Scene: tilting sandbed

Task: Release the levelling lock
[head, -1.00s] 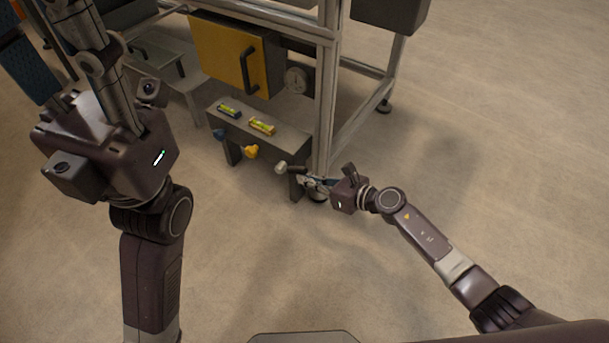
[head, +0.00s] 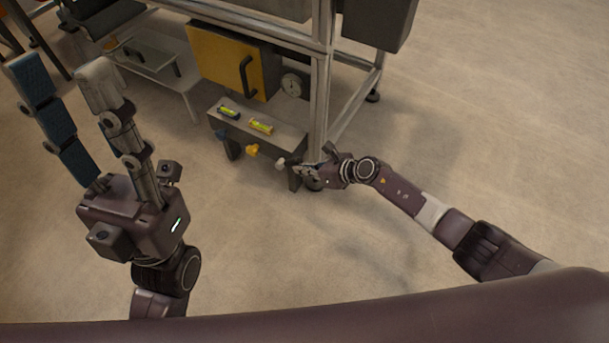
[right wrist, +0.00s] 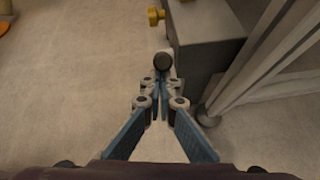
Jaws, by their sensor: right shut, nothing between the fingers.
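A low grey bench (head: 265,108) carries three knobs along its front: a blue one (head: 221,134), a yellow one (head: 252,150) and a pale one (head: 281,163) at the right end. I cannot tell from markings which is the levelling lock. My right gripper (head: 305,171) is just right of the pale knob. In the right wrist view its fingers (right wrist: 162,88) are shut and empty, with a dark round knob end (right wrist: 162,61) right beyond the tips; contact is unclear. The yellow knob (right wrist: 155,16) shows farther off. My left gripper (head: 62,76) is open and empty, far left of the bench.
Behind stand a yellow panel (head: 225,62) with a black handle and a round dial (head: 291,84). A metal frame post (head: 321,95) rises beside my right gripper. The front floor is clear.

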